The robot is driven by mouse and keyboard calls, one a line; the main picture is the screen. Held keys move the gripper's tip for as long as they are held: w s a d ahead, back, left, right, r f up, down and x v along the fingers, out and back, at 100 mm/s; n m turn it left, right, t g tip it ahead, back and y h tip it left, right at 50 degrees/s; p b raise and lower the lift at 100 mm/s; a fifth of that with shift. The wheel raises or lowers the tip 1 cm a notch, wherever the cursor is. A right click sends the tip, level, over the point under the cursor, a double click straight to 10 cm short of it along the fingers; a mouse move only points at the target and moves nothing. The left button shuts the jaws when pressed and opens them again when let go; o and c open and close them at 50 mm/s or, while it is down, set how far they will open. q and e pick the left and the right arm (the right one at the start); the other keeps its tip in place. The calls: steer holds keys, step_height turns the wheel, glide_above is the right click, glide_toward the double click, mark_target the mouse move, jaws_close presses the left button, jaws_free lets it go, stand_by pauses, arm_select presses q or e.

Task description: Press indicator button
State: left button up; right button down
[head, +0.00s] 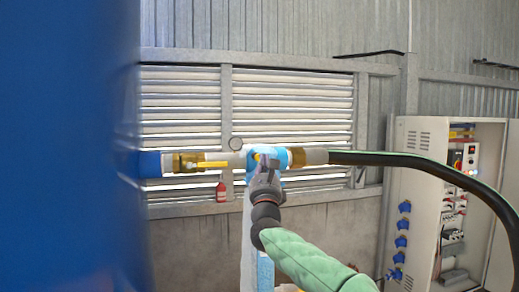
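A light-blue housing (281,158) sits in the pipe line at the middle of the head view. A small yellow spot (257,157) shows on its front; I cannot tell whether it is the indicator button. My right gripper (264,164) is in front of this housing and covers part of it, with its fingers pointing up and away. I cannot tell whether it touches the housing or whether its fingers are open or shut. My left gripper is not in view.
A large blue tank (65,150) fills the left side. A yellow valve handle (212,164) and a round gauge (236,143) are left of the housing. A black hose (400,159) runs right, passing before an open electrical cabinet (418,225). A red tag (221,191) hangs below the pipe.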

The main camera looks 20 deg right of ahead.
mark_target(258, 158)
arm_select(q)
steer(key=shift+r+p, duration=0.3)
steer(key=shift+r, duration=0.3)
arm_select(e)
steer(key=w, duration=0.3)
steer(key=shift+w, duration=0.1)
stand_by(0.9)
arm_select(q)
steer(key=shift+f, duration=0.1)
arm_select(e)
steer(key=shift+w+f, duration=0.1)
steer(key=shift+w, duration=0.4)
steer(key=shift+s, duration=0.1)
